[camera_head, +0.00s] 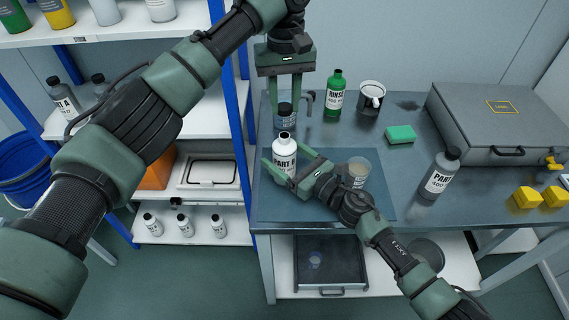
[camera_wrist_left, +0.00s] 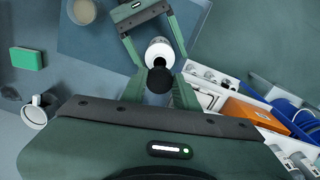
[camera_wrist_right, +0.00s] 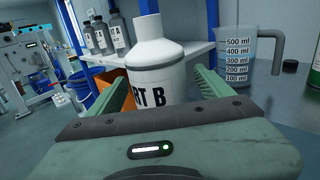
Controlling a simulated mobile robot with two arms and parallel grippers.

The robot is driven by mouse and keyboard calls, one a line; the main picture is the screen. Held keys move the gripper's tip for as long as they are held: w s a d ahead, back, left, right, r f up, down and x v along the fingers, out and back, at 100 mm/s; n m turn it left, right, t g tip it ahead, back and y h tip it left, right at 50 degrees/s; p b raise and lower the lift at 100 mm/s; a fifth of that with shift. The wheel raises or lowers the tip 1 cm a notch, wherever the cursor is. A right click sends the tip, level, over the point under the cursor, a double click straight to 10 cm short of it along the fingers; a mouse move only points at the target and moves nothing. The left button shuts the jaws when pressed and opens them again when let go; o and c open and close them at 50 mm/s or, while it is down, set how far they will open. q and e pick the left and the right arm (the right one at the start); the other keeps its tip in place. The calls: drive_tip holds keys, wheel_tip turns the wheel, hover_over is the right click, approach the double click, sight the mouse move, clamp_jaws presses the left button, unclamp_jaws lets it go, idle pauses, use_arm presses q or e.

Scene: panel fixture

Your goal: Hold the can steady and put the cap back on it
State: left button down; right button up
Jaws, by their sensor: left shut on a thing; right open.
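The can is a white bottle (camera_head: 284,158) labelled PART B, upright near the table's left edge, its white neck uncapped. My right gripper (camera_head: 283,166) is open, with one finger on each side of the bottle. In the right wrist view the bottle (camera_wrist_right: 158,75) stands between the fingers, with gaps beside it. My left gripper (camera_head: 286,109) points down and is shut on the black cap (camera_head: 285,109). In the left wrist view the cap (camera_wrist_left: 160,80) is between the fingertips, apart from the bottle's top (camera_wrist_left: 159,50). The fingers hide part of the cap.
A measuring jug (camera_wrist_right: 248,55) stands behind the bottle. A small cup (camera_head: 358,172) is right of my right gripper. A green RINSE bottle (camera_head: 335,94), a mug (camera_head: 371,98), a green sponge (camera_head: 401,134), a dark PART A bottle (camera_head: 439,174) and a grey case (camera_head: 500,115) stand farther right.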

clamp_jaws()
use_arm(q)
hover_over(285, 136)
drive_tip(key=shift+f, duration=2.5)
drive_tip(key=shift+f, duration=0.1)
drive_tip(key=shift+f, duration=0.8)
drive_tip(key=shift+f, duration=0.55)
